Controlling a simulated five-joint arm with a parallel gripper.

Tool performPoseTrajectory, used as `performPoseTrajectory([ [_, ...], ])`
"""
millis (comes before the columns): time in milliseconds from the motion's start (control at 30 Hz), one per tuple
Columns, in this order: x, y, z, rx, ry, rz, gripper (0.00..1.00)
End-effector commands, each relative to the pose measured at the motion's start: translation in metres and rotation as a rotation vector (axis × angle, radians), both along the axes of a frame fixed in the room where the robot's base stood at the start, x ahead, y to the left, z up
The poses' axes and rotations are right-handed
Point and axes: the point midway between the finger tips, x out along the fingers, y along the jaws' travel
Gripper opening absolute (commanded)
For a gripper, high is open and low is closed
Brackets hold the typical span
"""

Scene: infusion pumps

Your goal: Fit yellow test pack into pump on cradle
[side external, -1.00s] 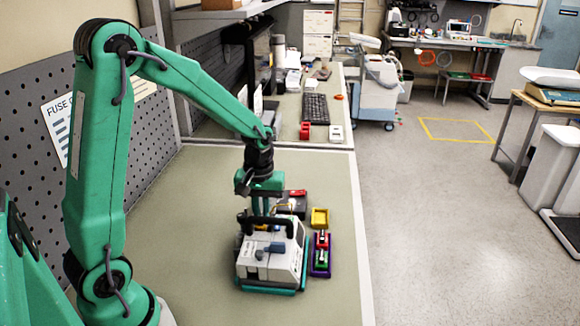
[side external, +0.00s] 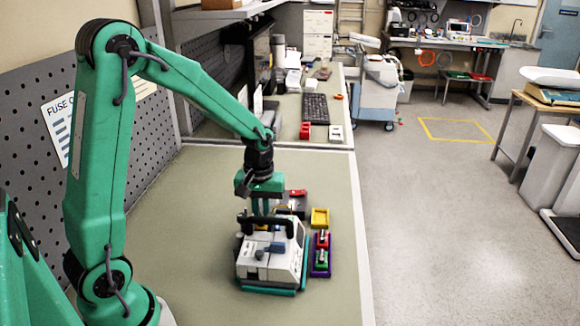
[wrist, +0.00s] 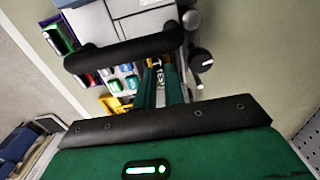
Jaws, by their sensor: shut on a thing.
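The pump (side external: 270,258) is a white unit with a black carry handle (side external: 265,220), seated upright on a teal cradle (side external: 268,290). My gripper (wrist: 159,72) reaches down behind the handle, its two green fingers shut on a small yellow piece (wrist: 152,62), which I take to be the yellow test pack. Only a bit of it shows between the fingertips. The handle and the pump body hide the rest, so I cannot tell how deep it sits in the pump. In the side view the fingertips are hidden behind the pump.
A purple rack (side external: 320,273) with a red and a green pack stands right of the pump. A yellow holder (side external: 320,217) is just behind it. A dark box with a red item (side external: 297,194) lies behind the pump. The bench is clear at the left.

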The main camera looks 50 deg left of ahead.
Motion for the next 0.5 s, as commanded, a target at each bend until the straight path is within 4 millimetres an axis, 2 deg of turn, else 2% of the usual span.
performPoseTrajectory([
  [500,0.0001,0.0000,-0.0035,0.000,0.000,0.000,0.00],
])
